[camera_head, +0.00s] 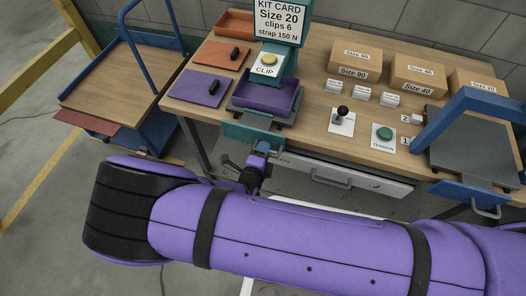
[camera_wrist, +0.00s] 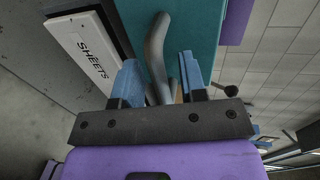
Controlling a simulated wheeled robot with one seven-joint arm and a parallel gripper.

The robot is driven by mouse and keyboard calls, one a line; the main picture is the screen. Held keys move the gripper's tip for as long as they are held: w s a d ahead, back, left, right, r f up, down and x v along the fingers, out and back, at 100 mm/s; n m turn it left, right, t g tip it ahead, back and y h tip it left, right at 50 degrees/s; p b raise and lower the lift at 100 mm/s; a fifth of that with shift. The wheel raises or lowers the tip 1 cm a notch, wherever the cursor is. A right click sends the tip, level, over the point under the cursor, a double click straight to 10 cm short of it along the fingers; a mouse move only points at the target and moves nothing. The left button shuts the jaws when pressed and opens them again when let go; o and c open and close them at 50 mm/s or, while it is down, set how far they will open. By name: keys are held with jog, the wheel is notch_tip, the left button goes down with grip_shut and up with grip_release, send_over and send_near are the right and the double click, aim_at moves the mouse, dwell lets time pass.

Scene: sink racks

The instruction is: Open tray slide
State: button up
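My gripper (camera_head: 257,165) is at the front edge of the bench, just below the teal base (camera_head: 252,134) of the clip station. In the wrist view its two blue fingers (camera_wrist: 160,85) are apart, with a curved grey handle (camera_wrist: 157,45) between them. The handle is in front of a teal panel (camera_wrist: 195,25). A gap shows beside the right finger, and I see no firm grip. In the head view my arm and gripper hide the handle. A purple tray (camera_head: 266,97) sits on the clip station above the teal base.
A white-fronted drawer marked SHEETS (camera_wrist: 85,45) lies close beside my gripper; its front (camera_head: 345,177) runs under the bench. A blue-framed slide (camera_head: 465,150) with a handle stands at the right. A blue cart (camera_head: 120,85) is at the left. Boxes and buttons occupy the benchtop.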

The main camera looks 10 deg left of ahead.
grip_shut()
jog(key=f+v, duration=0.3)
jog(key=v, duration=1.3)
jog(key=shift+s, duration=0.45)
jog(key=shift+a+f, duration=0.15)
grip_release()
jog(key=shift+s, duration=0.1)
